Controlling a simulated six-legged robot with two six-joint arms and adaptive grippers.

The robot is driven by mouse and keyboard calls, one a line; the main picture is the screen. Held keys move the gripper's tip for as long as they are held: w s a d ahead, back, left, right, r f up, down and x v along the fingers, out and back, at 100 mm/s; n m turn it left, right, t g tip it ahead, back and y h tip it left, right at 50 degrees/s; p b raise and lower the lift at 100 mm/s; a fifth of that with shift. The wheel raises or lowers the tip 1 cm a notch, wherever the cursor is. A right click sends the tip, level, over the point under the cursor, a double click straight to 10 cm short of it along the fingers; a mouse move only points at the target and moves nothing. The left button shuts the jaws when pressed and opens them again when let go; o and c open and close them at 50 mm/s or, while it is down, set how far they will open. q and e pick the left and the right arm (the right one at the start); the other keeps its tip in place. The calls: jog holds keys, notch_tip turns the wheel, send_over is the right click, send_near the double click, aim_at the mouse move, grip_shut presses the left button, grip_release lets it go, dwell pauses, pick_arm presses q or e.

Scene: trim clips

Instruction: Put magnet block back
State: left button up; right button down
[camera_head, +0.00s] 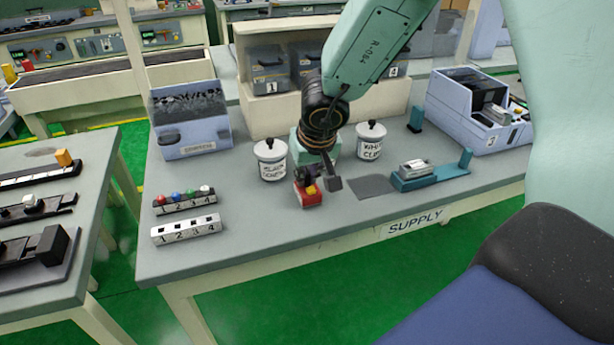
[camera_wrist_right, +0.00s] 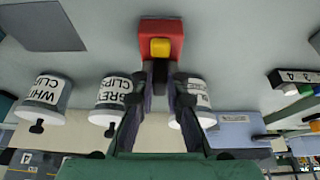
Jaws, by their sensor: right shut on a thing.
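The magnet block (camera_head: 308,193) is a small red block near the front middle of the supply table (camera_head: 260,235). In the wrist view, the red block (camera_wrist_right: 161,28) carries a yellow piece (camera_wrist_right: 161,47). My right gripper (camera_head: 318,180) reaches down from above, and its fingers (camera_wrist_right: 160,74) are shut on the block. I cannot tell whether the block touches the table. A flat dark grey patch (camera_head: 374,186) lies to its right, bare; it also shows in the wrist view (camera_wrist_right: 42,27). My left gripper is not in view.
Numbered racks (camera_head: 186,228) stand left, a teal fixture (camera_head: 430,175) right, bins (camera_head: 269,70) behind.

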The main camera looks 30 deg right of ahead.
jog(key=shift+s+f, duration=0.1)
jog(key=shift+s, duration=0.3)
jog(key=c, duration=1.4)
grip_release()
jog(key=shift+w+f, duration=0.1)
jog(key=shift+w, duration=0.15)
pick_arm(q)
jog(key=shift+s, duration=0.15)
pick_arm(e)
jog(key=shift+s, duration=0.15)
